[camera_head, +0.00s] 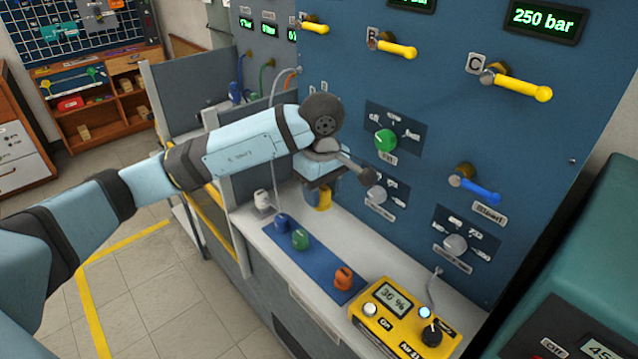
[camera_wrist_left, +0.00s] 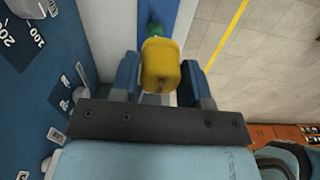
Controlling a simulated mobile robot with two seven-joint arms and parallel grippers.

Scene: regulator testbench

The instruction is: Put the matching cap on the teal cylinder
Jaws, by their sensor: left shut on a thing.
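My left gripper (camera_head: 318,190) is shut on a yellow cap-like piece (camera_head: 324,199), held over the back part of the bench shelf. In the left wrist view, the same yellow piece (camera_wrist_left: 161,64) sits between the two blue fingers (camera_wrist_left: 160,80). A blue piece (camera_head: 282,222), a green piece (camera_head: 300,239) and an orange piece (camera_head: 343,277) stand in a row on a blue mat (camera_head: 318,267). The green piece (camera_wrist_left: 154,29) shows beyond the yellow one in the left wrist view. I cannot pick out a teal cylinder for certain. My right gripper is not in view.
A white fitting (camera_head: 262,200) stands at the shelf's left end. A yellow control box (camera_head: 402,325) stands at the front right. The blue panel (camera_head: 420,120) with levers and knobs rises behind the shelf. A teal machine (camera_head: 590,255) is at the far right.

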